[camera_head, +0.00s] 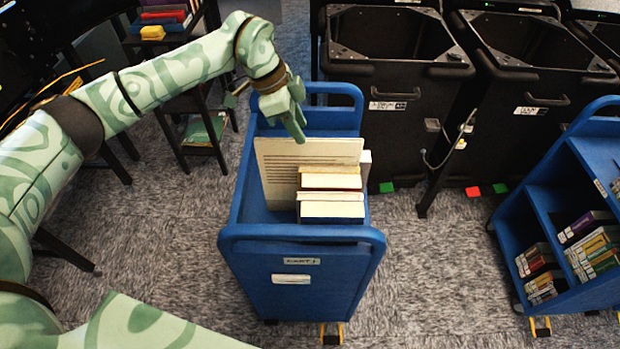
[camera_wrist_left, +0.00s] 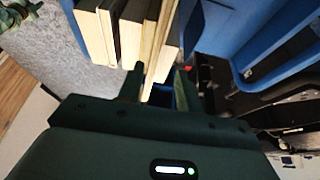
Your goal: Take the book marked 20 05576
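Several books (camera_head: 331,205) stand in a row in the blue cart (camera_head: 300,233), pale page edges up. A larger upright panel with printed lines (camera_head: 280,165) stands at their left. The number 20 05576 is not readable on any of them. My left gripper (camera_head: 267,115) is above the cart's far part, behind the books, fingers pointing down and apart. In the left wrist view the fingers (camera_wrist_left: 158,82) are open, with the end of a pale book (camera_wrist_left: 152,55) showing in the gap between them; contact is not visible. My right gripper is not in view.
Black bins (camera_head: 395,120) with open tops stand behind and right of the cart. Another blue cart (camera_head: 560,185) with books is at the right. A dark stand (camera_head: 190,130) with books is at the left. Carpet is clear between the carts.

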